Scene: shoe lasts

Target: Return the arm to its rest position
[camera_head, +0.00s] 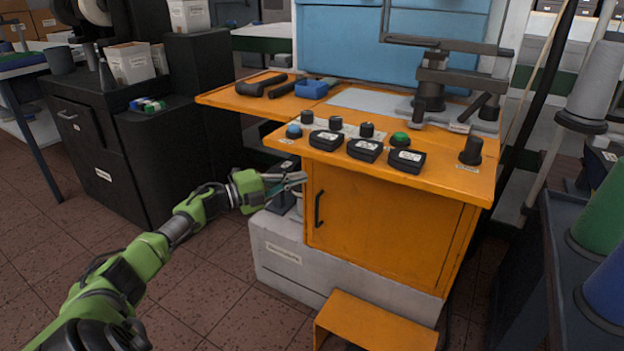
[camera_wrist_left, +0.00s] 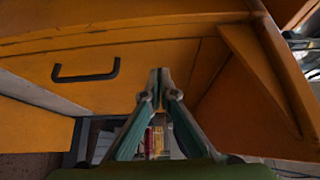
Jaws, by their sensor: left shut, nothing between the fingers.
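My left arm is green and reaches in from the lower left in the head view. My left gripper (camera_head: 296,181) is at the left side of the orange cabinet (camera_head: 385,222), below the edge of its worktop. In the left wrist view, the fingers (camera_wrist_left: 158,82) are shut together with nothing between them, in front of the orange cabinet face. The black door handle (camera_wrist_left: 86,72) is left of the fingertips there, apart from them. The same handle (camera_head: 318,208) shows just right of and below the gripper in the head view. My right gripper is out of view.
The orange worktop (camera_head: 455,181) overhangs the gripper and carries black boxes (camera_head: 364,150), knobs and a green button (camera_head: 400,139). A grey base (camera_head: 285,262) and an orange step (camera_head: 375,322) are below. Tiled floor on the left is clear up to a black cabinet (camera_head: 95,150).

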